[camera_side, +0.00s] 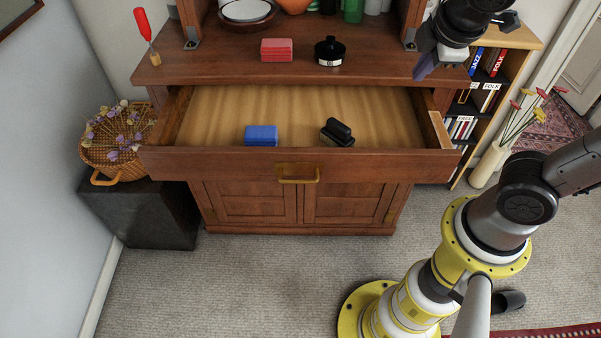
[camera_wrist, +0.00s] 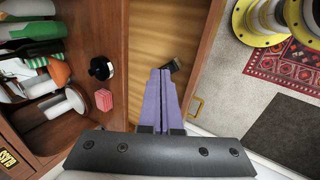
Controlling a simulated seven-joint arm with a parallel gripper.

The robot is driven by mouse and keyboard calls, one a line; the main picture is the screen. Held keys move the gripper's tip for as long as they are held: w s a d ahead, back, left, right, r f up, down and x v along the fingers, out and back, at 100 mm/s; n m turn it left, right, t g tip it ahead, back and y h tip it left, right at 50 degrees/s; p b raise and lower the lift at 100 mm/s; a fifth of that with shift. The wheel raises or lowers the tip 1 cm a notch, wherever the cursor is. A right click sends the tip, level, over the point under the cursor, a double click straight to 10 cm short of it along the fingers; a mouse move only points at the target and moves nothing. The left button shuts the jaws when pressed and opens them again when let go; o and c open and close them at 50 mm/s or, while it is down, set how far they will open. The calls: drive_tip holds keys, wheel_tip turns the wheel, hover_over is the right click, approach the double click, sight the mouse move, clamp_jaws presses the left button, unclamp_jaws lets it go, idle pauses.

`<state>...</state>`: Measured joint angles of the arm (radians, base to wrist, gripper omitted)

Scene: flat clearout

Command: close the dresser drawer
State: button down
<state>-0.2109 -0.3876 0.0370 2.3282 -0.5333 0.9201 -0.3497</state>
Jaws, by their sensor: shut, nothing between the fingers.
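The dresser drawer (camera_side: 300,110) is pulled well out, its front panel (camera_side: 215,163) standing away from the dresser (camera_side: 250,205). A brass handle (camera_side: 298,173) is at the middle of the front; it also shows in the wrist view (camera_wrist: 196,106). Inside the drawer lie a blue block (camera_side: 261,136) and a black object (camera_side: 337,132), partly hidden by the fingers in the wrist view (camera_wrist: 175,66). My gripper (camera_side: 421,72) has purple fingers. It is shut and empty, above the right side of the dresser, apart from the drawer front. The fingers also show in the wrist view (camera_wrist: 160,72).
A red block (camera_side: 277,49), a black bottle (camera_side: 329,51) and a red-handled tool (camera_side: 146,34) are on the dresser top. A bookshelf (camera_side: 520,40) and a flower vase (camera_side: 488,165) stand right. A basket (camera_side: 112,155) sits left on a dark box (camera_side: 150,215). Carpet before the drawer is clear.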

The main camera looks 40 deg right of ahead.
drive_tip(key=w+a+f+n+h, duration=0.2)
drive_tip(key=w+a+f+n, duration=0.2)
drive_tip(key=w+a+n, duration=0.3)
drive_tip(key=n+t, duration=0.2)
drive_tip(key=n, duration=0.6)
hover_over(301, 172)
drive_tip(key=s+a, duration=0.3)
drive_tip(key=s, duration=0.1)
wheel_tip(301, 172, down, 10)
drive_tip(key=s+a+f+n, duration=0.2)
drive_tip(key=s+a+f, duration=0.1)
drive_tip(key=a+f, duration=0.15)
drive_tip(key=x, duration=1)
drive_tip(key=shift+d, duration=0.3)
drive_tip(key=w+d, duration=1.8)
drive_tip(key=shift+w+d, duration=0.15)
drive_tip(key=shift+d, duration=0.1)
drive_tip(key=shift+a, duration=0.1)
